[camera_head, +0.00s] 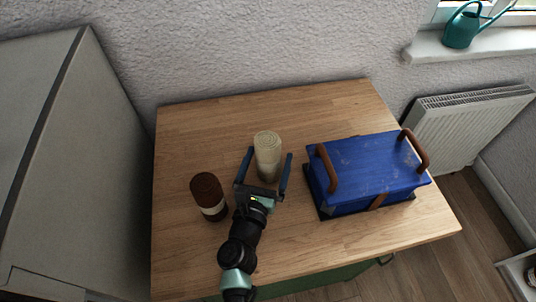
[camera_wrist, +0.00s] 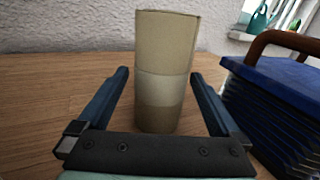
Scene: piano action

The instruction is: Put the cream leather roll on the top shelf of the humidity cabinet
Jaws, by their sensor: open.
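The cream leather roll (camera_head: 267,152) stands upright on the wooden table, near its middle. In the wrist view the roll (camera_wrist: 165,65) rises between and just beyond my two fingers. My gripper (camera_head: 270,158) is open, with one blue finger on each side of the roll; in the wrist view (camera_wrist: 163,90) a gap shows between each finger and the roll. A large grey-white cabinet-like body (camera_head: 85,170) fills the left side of the head view. I cannot tell whether it is the humidity cabinet, and no shelf shows.
A dark brown roll with a pale band (camera_head: 207,196) stands left of my gripper. A blue box with brown handles (camera_head: 367,170) sits to the right on the table (camera_head: 205,125). A radiator (camera_head: 470,125) and a sill with a teal watering can (camera_head: 462,27) are beyond. The table's back left is clear.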

